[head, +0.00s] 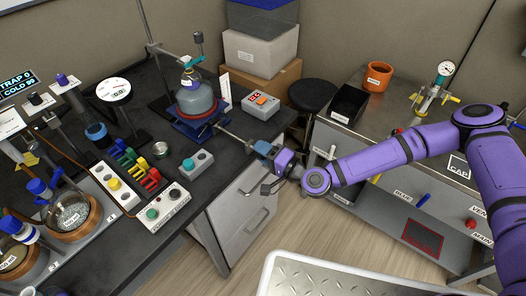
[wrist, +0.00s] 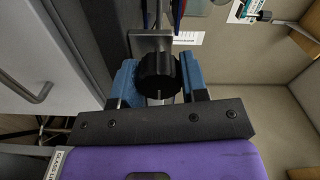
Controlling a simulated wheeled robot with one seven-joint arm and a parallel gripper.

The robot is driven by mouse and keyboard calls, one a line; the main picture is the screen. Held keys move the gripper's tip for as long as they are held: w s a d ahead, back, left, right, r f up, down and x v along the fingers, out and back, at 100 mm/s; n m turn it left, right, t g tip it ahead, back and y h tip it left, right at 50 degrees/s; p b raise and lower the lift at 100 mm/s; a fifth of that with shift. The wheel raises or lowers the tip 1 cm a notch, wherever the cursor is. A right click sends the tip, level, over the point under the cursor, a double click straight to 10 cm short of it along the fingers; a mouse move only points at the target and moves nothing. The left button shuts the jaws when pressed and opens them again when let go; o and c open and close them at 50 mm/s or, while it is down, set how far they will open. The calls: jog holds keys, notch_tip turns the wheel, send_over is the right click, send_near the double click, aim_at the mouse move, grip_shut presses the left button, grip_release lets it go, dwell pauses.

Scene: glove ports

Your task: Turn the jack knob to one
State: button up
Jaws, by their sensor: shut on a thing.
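The blue lab jack (head: 188,129) stands on the dark bench and carries a red-rimmed heater and a round flask (head: 194,99). A metal shaft (head: 229,134) runs from the jack past the bench edge to my gripper (head: 259,147). In the wrist view the black ribbed jack knob (wrist: 158,76) sits between the two blue fingers of my gripper (wrist: 158,90), which is shut on it. The knob is mostly hidden by my gripper in the head view. I cannot read any mark on the knob.
A white upright scale (head: 225,83) stands behind the jack. A box with a red display and orange button (head: 262,104) is to its right. A teal-button box (head: 197,163) lies in front. Drawers (head: 244,203) are below my gripper; a black stool (head: 312,95) is behind.

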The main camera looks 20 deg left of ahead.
jog(key=shift+f, duration=0.1)
jog(key=o, duration=0.9)
jog(key=shift+d, duration=0.1)
jog(key=v, duration=1)
jog(key=shift+s+d, duration=0.15)
jog(key=shift+d, duration=0.15)
